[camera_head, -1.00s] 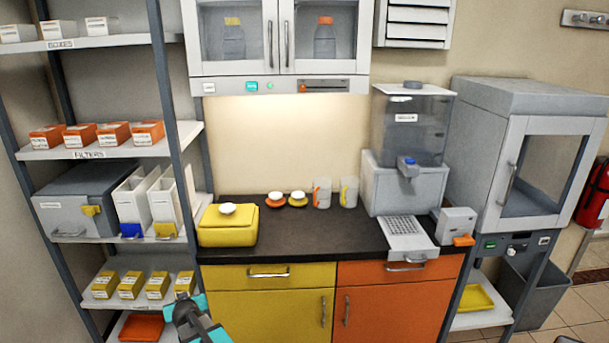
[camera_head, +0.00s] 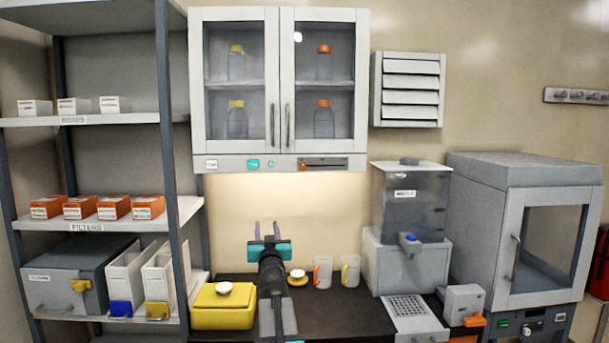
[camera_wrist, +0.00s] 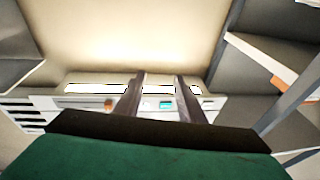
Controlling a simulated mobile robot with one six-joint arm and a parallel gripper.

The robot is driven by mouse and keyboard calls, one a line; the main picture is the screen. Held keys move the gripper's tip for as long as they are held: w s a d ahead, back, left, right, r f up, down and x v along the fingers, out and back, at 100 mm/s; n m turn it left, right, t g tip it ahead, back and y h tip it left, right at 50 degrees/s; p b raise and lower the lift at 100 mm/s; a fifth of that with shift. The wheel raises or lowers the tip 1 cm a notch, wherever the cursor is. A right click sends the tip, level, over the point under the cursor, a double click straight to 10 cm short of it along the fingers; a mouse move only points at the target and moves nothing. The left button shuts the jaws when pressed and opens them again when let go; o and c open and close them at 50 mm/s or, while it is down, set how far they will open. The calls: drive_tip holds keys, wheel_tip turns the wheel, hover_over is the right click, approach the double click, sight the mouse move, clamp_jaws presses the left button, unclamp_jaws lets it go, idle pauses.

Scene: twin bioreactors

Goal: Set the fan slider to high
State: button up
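A control panel (camera_head: 275,163) runs along the bottom of the wall cabinet. Near its right end is a dark slot (camera_head: 328,162) with a small orange knob (camera_head: 303,167) at the slot's left end, which looks like the fan slider. In the wrist view the panel appears turned around, with the orange knob (camera_wrist: 108,103) left of my fingers. My gripper (camera_head: 267,228) points upward below the panel, left of the knob, with its two fingers apart and nothing between them. They also show in the wrist view (camera_wrist: 160,92).
Below my gripper are a yellow box (camera_head: 223,308), cups (camera_head: 322,271) and a dispenser (camera_head: 408,230) on the dark counter (camera_head: 345,315). Shelves (camera_head: 95,121) stand left; the wall under the panel is clear.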

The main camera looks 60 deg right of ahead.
sight(303, 168)
drive_tip(key=s+d+r+m+h, duration=0.1)
drive_tip(key=s+d+r+h, duration=0.2)
drive_tip(key=s+r, duration=0.8)
drive_tip(key=shift+s+d+r+g, duration=0.25)
drive_tip(key=shift+d+r+g, duration=0.25)
drive_tip(key=shift+d, duration=0.75)
drive_tip(key=shift+w, duration=0.1)
drive_tip(key=shift+x, duration=6.9)
drive_tip(key=shift+r, duration=0.2)
